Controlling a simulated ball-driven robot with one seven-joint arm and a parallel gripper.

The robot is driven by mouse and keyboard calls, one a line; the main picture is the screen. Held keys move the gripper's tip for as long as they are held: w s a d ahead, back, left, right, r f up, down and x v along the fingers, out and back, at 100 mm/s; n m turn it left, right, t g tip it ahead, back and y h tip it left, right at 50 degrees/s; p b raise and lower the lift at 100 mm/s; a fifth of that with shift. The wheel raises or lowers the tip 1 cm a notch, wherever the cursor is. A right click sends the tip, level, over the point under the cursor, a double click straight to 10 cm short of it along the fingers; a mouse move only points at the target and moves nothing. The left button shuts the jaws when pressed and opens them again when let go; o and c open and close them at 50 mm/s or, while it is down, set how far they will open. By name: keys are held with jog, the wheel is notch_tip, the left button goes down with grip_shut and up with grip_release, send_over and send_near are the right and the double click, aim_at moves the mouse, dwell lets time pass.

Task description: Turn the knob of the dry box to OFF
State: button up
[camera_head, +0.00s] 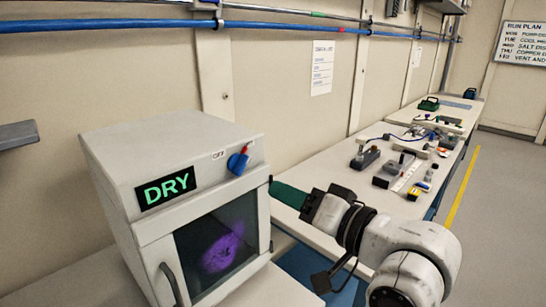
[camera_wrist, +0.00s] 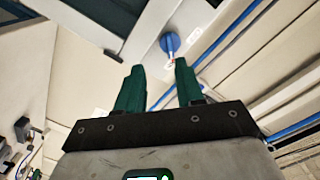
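The dry box (camera_head: 120,175) is a white cabinet with a glowing green DRY sign, at the left in the head view. Its knob (camera_head: 238,162) is blue with a red pointer tip, on the upper front. The pointer aims up and slightly right, away from the OFF label (camera_head: 218,155) at the knob's left. My gripper (camera_head: 274,190) has green fingers and is beside the box's right side, lower than the knob; its tips are partly hidden. In the wrist view, the gripper (camera_wrist: 158,67) is open and empty. The knob (camera_wrist: 170,42) appears just beyond the fingertips, apart from them.
The box's window (camera_head: 217,245) shows a purple glow, and a door handle (camera_head: 172,284) stands out at its left. A long bench (camera_head: 315,205) behind my arm carries several small tools and parts. Blue and metal pipes (camera_head: 120,25) run along the wall above.

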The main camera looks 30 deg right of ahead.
aim_at(246, 164)
jog(key=shift+t+y, duration=0.3)
jog(key=x, duration=0.3)
jog(key=r+x, duration=0.1)
jog(key=x, duration=0.6)
jog(key=shift+w+r, duration=0.35)
jog(key=shift+r, duration=0.05)
jog(key=shift+c, duration=0.3)
grip_shut()
